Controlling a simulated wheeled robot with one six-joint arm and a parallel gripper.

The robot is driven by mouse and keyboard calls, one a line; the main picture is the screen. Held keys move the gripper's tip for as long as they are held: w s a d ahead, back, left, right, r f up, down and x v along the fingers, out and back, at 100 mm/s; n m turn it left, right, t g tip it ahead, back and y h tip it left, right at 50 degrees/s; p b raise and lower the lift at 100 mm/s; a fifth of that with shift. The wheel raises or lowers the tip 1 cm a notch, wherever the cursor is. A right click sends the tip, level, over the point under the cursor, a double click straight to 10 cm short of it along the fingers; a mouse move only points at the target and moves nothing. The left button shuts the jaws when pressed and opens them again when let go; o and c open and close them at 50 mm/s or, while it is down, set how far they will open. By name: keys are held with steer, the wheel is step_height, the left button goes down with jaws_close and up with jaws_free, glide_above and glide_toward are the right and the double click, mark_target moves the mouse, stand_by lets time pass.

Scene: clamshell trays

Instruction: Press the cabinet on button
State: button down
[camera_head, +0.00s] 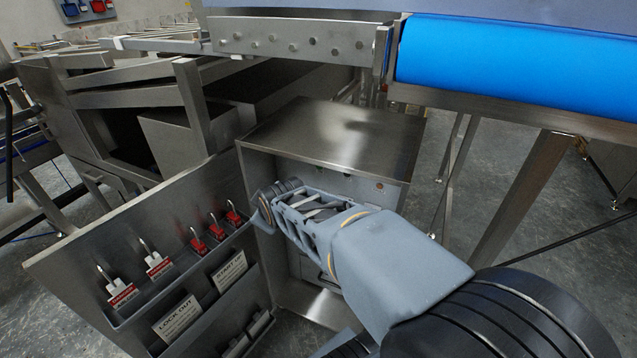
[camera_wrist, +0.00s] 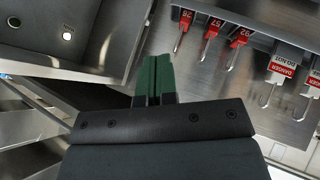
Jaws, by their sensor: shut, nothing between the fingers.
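The steel cabinet (camera_head: 345,133) stands open below the conveyor, with its door (camera_head: 95,245) swung out to the left. In the wrist view, the cabinet's inner panel (camera_wrist: 40,58) is at the upper left. It bears a pale round button (camera_wrist: 67,36) and a dark round button (camera_wrist: 14,22). I cannot read any label telling which is the on button. My gripper (camera_wrist: 153,78) has green fingertips pressed together and empty. It is between the panel and the door, apart from both buttons. In the head view my arm covers part of the cabinet opening and the fingertips are hidden.
The door also has lockout sign pockets (camera_head: 178,318). A blue conveyor belt (camera_head: 515,60) runs above right, with a slanted steel leg (camera_head: 520,195) beside the cabinet.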

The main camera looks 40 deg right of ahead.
steer(key=w+d+f+n+t+h+b, duration=0.2)
steer(key=w+d+f+n+t+b, duration=0.2)
steer(key=d+n+b, duration=0.3)
steer(key=w+d+f+n+t+h+b, duration=0.2)
steer(key=w+d+f+n+t+b, duration=0.3)
steer(key=w+d+n+t+b, duration=0.2)
steer(key=shift+d+f+n+b, duration=0.3)
steer(key=shift+d+n+b, duration=0.4)
steer(key=shift+d, duration=0.25)
steer(key=shift+w+d+p, duration=0.3)
steer(key=shift+w+d, duration=0.35)
steer(key=shift+d, duration=0.65)
steer(key=shift+w+d+p, duration=0.35)
steer(key=shift+w+d, duration=0.35)
steer(key=shift+d, duration=0.55)
steer(key=shift+w+d+p, duration=0.3)
steer(key=shift+w+d, duration=0.35)
steer(key=shift+d, duration=0.65)
